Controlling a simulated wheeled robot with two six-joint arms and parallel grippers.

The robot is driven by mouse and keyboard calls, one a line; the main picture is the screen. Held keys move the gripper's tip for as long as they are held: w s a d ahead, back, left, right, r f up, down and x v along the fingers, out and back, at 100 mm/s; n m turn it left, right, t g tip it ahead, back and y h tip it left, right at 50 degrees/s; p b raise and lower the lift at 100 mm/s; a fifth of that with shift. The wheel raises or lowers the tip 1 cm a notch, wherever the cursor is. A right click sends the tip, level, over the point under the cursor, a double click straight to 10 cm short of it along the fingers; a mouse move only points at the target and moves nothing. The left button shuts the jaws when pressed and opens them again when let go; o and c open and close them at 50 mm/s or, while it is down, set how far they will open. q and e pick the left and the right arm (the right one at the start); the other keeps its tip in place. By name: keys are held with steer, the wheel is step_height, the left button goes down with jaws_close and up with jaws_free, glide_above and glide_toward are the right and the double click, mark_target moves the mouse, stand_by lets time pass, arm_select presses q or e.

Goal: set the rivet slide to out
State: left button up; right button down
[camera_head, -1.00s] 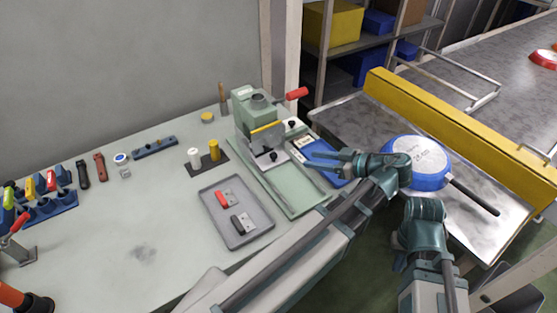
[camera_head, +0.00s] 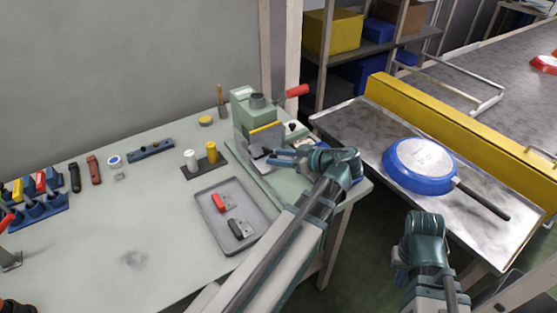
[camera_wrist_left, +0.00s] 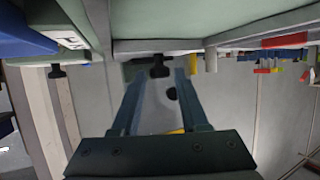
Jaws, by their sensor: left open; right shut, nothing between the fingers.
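The green riveting press (camera_head: 243,112) stands at the right end of the bench, with a red-handled lever (camera_head: 297,91) and a yellow bar (camera_head: 266,128). One black knob (camera_head: 291,126) shows on its right side. My left gripper (camera_head: 272,157) is open at the front of the press, its fingers pointing left. In the left wrist view its fingers (camera_wrist_left: 159,82) spread to either side of a black knob (camera_wrist_left: 160,67); I cannot tell how deep the knob sits between them. Another black knob (camera_wrist_left: 57,70) is off to the left there. My right gripper (camera_head: 401,255) is low at the right, away from the press.
A grey tray (camera_head: 251,243) with a red and a black piece lies in front of the press. A stand with a white and a yellow cylinder (camera_head: 211,152) is left of it. A blue pan (camera_head: 420,165) lies on the metal table at the right.

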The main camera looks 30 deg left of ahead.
arm_select(q)
steer(key=shift+a, duration=0.15)
jaws_close()
stand_by(1.4)
